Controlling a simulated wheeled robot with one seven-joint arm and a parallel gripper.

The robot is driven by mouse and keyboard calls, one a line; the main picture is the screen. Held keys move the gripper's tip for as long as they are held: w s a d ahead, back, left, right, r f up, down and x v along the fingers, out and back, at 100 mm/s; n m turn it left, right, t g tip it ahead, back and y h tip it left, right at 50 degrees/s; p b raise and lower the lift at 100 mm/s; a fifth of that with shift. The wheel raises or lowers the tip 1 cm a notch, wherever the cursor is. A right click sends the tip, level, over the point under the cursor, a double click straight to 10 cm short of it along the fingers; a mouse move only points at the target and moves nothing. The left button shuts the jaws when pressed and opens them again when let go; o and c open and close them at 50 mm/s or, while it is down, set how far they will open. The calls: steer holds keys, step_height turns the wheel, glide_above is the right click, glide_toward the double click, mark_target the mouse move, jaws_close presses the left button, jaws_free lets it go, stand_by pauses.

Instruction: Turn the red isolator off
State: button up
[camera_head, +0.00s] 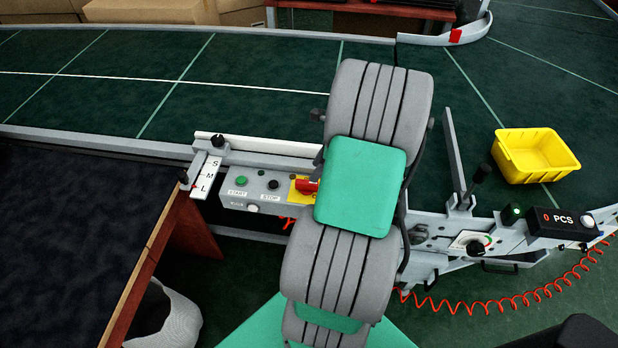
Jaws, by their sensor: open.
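The red isolator (306,186) is a red rotary handle on a yellow plate (294,195), at the right end of a grey control box (233,200). Its handle looks roughly level, pointing right. My arm, grey with green pads, crosses in front and covers the right part of the isolator and plate. To its left on the box are a green START button (241,181) and a black STOP button (273,185). My gripper is not visible; the arm's upper end hides whatever lies behind it. I cannot tell whether anything touches the isolator.
An S-M-L scale (207,178) and dark table (70,220) are at left. A counter (562,221) reads 0 PCS. A coiled red hose (500,302) hangs at right.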

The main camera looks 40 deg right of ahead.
mark_target(307, 182)
steer(key=x, duration=0.6)
steer(key=shift+w+a+f, duration=0.1)
steer(key=shift+w+f, duration=0.05)
steer(key=shift+f, duration=0.2)
jaws_close()
